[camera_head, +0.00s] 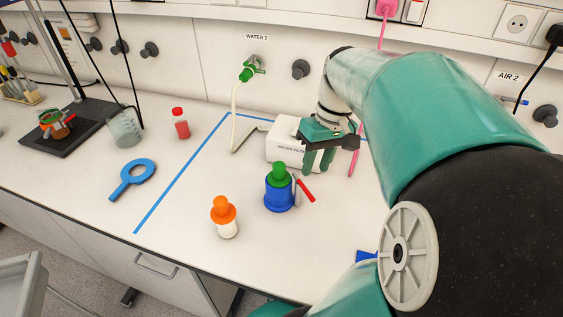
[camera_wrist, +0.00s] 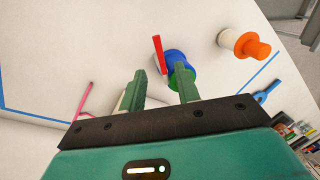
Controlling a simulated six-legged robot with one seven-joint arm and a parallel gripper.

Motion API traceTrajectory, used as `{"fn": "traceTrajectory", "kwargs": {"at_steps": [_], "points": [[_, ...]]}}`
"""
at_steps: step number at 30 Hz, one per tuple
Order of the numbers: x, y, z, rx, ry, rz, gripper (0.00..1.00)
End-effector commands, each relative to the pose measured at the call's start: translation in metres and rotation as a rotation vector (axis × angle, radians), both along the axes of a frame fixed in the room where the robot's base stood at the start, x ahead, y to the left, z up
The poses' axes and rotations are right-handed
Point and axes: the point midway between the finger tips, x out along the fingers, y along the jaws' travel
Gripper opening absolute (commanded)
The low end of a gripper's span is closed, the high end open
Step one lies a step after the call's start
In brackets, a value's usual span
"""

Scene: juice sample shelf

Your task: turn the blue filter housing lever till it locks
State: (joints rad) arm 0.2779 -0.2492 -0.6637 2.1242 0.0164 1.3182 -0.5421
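The blue filter housing (camera_head: 279,197) stands upright on the bench with a green knobbed top (camera_head: 279,174). A red lever (camera_head: 306,190) sticks out from its right side, angled down to the right. In the wrist view the housing (camera_wrist: 176,57) is partly hidden by a finger, and the red lever (camera_wrist: 158,54) shows just beyond the gap between the fingertips. My gripper (camera_head: 318,165) points down behind and to the right of the housing, in front of the white filter box (camera_head: 287,150). Its fingers (camera_wrist: 160,85) are apart, with nothing between them. It does not appear to touch the lever.
A white bottle with an orange top (camera_head: 225,221) stands left of the housing. A pale hose (camera_head: 234,118) hangs from the green tap (camera_head: 251,70).

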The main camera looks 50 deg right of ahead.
Motion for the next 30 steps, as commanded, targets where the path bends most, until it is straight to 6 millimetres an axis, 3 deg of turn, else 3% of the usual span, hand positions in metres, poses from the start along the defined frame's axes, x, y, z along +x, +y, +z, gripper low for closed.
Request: {"fn": "traceTrajectory", "kwargs": {"at_steps": [3, 9, 21, 26, 30], "points": [[0.001, 0.005, -0.024, 0.003, 0.002, 0.000, 0.32], [0.004, 0.010, -0.054, 0.002, 0.002, -0.001, 0.32], [0.006, 0.011, -0.064, 0.000, -0.001, 0.003, 0.32], [0.006, 0.011, -0.064, 0.000, -0.001, 0.003, 0.03], [0.006, 0.011, -0.064, 0.000, -0.001, 0.003, 0.00]]}}
